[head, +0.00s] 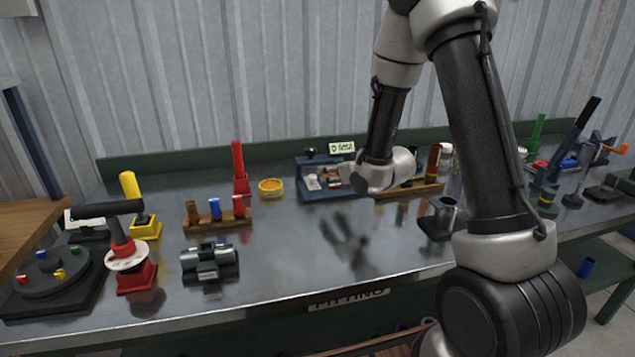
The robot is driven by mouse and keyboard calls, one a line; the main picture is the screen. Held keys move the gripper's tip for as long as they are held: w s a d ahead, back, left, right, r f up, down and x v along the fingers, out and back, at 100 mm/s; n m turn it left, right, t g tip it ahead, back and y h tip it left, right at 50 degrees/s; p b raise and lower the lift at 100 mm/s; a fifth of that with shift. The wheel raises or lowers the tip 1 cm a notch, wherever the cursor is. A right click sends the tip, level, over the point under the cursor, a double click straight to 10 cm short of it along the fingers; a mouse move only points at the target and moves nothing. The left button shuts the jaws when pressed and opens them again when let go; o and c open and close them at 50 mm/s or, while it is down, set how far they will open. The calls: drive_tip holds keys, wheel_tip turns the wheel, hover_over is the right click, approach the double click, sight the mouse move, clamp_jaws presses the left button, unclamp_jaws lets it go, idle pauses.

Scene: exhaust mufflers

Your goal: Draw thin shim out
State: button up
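A blue rack (315,194) stands at the back middle of the bench, with several small grey, orange and dark pieces in it. I cannot tell which of them is the thin shim; they are too small and partly hidden by my wrist. My gripper (346,172) is at the right side of the rack, just left of my silver wrist. Its fingers are too small and blend with the pieces, so whether it is open, or touches anything, does not show.
A yellow ring (270,188) and a red upright tool (240,171) stand left of the rack. A wooden block with coloured plugs (217,220) is nearer. A wooden rail (409,190) lies right. The bench's front middle (340,265) is clear.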

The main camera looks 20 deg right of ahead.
sight(313, 176)
drive_tip(key=shift+a+f+y, duration=0.4)
drive_tip(key=shift+a+f, duration=0.2)
drive_tip(key=shift+f, duration=0.1)
drive_tip(key=x, duration=0.7)
drive_tip(key=shift+w, duration=0.3)
clamp_jaws()
